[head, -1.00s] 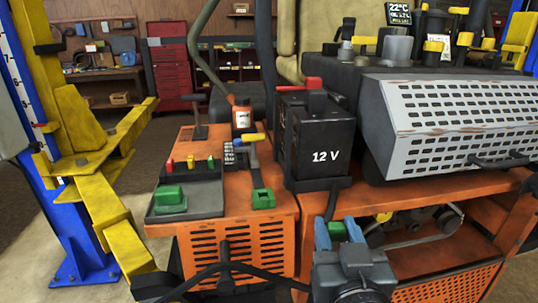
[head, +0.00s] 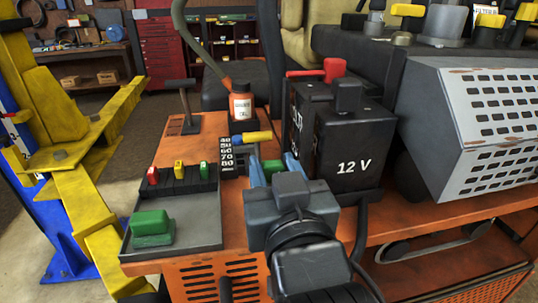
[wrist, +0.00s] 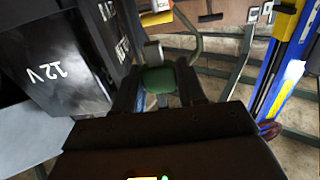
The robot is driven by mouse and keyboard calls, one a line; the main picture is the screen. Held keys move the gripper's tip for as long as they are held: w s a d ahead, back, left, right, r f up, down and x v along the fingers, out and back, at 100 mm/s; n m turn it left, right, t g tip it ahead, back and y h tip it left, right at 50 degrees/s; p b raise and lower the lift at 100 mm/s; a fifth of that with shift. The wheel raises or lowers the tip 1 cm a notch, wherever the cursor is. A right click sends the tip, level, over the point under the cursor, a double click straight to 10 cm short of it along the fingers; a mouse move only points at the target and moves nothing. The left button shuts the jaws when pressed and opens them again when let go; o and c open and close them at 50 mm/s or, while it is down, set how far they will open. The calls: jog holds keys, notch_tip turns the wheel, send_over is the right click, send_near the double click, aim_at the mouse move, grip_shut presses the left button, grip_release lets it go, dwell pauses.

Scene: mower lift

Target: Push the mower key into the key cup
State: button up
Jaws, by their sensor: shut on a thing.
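My gripper (head: 272,170), with blue fingers, is shut on a small green piece (head: 268,166), which I take to be the mower key. In the wrist view the green piece (wrist: 158,82) sits between the dark fingers (wrist: 158,94), with a grey shaft just beyond it. The gripper is over the orange deck, left of the black 12 V battery and in front of the yellow-handled lever. I cannot make out the key cup for certain. The deck spot right under the gripper is hidden by my wrist. Whether the key touches anything below cannot be told.
The 12 V battery (head: 352,150) stands close on the right. The yellow-handled lever (head: 257,137) is just behind. A grey tray (head: 195,222) with a green block (head: 152,228) lies to the left. An orange oil bottle (head: 241,104) stands farther back. A yellow lift arm (head: 85,210) is at far left.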

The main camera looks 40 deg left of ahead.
jog(key=shift+f+b, duration=1.95)
jog(key=shift+f, duration=0.25)
jog(key=shift+s+d, duration=0.1)
jog(key=shift+d, duration=0.05)
jog(key=shift+f+b, duration=0.7)
jog(key=shift+f, duration=0.55)
jog(key=o, duration=1.1)
jog(key=shift+b+v, duration=0.65)
jog(key=shift+v, duration=3.25)
